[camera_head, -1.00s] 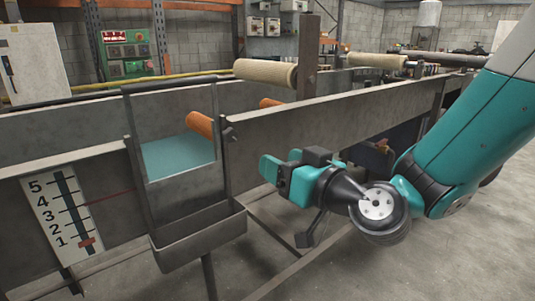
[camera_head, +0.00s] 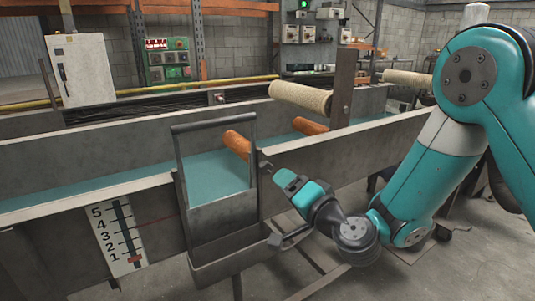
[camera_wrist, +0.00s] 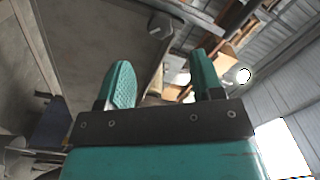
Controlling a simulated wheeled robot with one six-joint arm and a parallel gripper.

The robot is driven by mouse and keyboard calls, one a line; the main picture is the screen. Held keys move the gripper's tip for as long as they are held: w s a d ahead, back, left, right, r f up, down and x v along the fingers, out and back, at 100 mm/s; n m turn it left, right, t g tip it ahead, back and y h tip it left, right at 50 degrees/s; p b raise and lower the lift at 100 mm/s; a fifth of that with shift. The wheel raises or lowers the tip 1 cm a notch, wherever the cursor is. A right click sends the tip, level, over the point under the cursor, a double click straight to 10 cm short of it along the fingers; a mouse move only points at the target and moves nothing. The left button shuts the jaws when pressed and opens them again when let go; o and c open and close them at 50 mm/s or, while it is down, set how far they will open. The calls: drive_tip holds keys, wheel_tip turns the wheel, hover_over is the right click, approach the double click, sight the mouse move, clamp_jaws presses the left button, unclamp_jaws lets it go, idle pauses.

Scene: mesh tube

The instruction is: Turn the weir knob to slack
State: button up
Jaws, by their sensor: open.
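The weir (camera_head: 225,218) is a grey framed gate on the near side of a long metal trough holding teal water (camera_head: 110,185). A small dark knob (camera_head: 266,168) sits at the frame's right edge. A grey knob-like part (camera_wrist: 160,25) shows at the top of the wrist view, probably the same knob. My gripper (camera_head: 284,180) is just right of and below it, apart from it. In the wrist view its two teal fingers (camera_wrist: 160,64) are spread with nothing between them. Which way the knob is set cannot be made out.
A white scale (camera_head: 119,234) with a red marker near 1 hangs left of the weir. Orange rollers (camera_head: 237,144) and a cream roller (camera_head: 300,97) lie over the trough. A dark post (camera_head: 344,87) stands behind. Concrete floor is open at the lower right.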

sight(267, 170)
drive_tip(key=p+x, duration=0.3)
drive_tip(key=p, duration=0.1)
drive_tip(key=p+x, duration=0.4)
drive_tip(key=shift+w+a+r+p, duration=0.15)
drive_tip(key=shift+a+r+p, duration=0.05)
drive_tip(key=shift+r+p, duration=0.1)
drive_tip(key=shift+w+a+f+p, duration=0.4)
drive_tip(key=shift+w+p, duration=0.1)
drive_tip(key=shift+w, duration=0.2)
drive_tip(key=c, duration=0.9)
